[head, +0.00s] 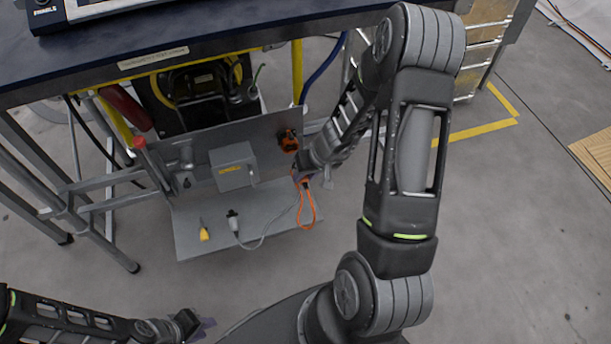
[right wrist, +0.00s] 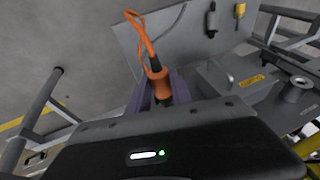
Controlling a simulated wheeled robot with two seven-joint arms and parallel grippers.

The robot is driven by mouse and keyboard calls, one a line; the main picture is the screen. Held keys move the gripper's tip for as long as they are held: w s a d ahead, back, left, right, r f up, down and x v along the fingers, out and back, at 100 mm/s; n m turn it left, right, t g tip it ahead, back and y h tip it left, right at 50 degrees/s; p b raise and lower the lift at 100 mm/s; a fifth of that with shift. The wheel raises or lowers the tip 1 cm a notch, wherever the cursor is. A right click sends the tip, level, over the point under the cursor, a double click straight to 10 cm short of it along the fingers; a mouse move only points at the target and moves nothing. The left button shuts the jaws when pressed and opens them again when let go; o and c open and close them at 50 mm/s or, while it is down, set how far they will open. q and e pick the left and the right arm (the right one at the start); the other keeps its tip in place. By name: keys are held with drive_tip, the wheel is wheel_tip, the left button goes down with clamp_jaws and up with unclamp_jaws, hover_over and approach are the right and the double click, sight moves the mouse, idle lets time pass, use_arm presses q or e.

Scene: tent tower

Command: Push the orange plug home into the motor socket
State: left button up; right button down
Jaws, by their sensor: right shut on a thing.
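My right gripper (head: 299,177) is shut on the orange plug (head: 303,183), in front of the grey upright panel. In the right wrist view the plug (right wrist: 158,84) sits between the purple fingers (right wrist: 157,96), with its orange cable looping away from it. An orange fitting (head: 288,140), which looks like the motor socket, is on the panel just above and left of my right gripper. The plug is apart from it in the head view. The plug's front end is hidden. My left gripper (head: 206,324) is low at the bottom of the head view, away from the panel; its finger gap is unclear.
A grey box with a yellow label (head: 232,167) is on the panel. A yellow connector (head: 204,233) and a grey connector (head: 233,222) lie on the grey shelf (head: 190,247) below. The dark tabletop (head: 200,35) overhangs behind.

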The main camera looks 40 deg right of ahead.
drive_tip(key=shift+w+d+r+p, duration=0.1)
drive_tip(key=shift+w+d+p, duration=0.1)
drive_tip(key=shift+w+p, duration=0.3)
drive_tip(key=shift+w+d+r+p, duration=0.1)
drive_tip(key=shift+w+d+p, duration=0.15)
drive_tip(key=shift+w, duration=0.45)
drive_tip(key=shift+w+d+f+p, duration=0.15)
drive_tip(key=shift+w+p, duration=0.2)
drive_tip(key=shift+w, duration=0.2)
drive_tip(key=shift+w+d+r+p, duration=0.1)
drive_tip(key=shift+w+d+p, duration=0.05)
drive_tip(key=shift+w+p, duration=0.3)
drive_tip(key=shift+w+f, duration=0.15)
drive_tip(key=shift+b, duration=0.8)
drive_tip(key=shift+w+d+p, duration=0.25)
drive_tip(key=shift+w+p, duration=0.15)
drive_tip(key=shift+w, duration=0.15)
drive_tip(key=shift+w+d+p, duration=0.2)
drive_tip(key=shift+w+p, duration=0.1)
drive_tip(key=shift+w, duration=0.3)
drive_tip(key=shift+w, duration=0.1)
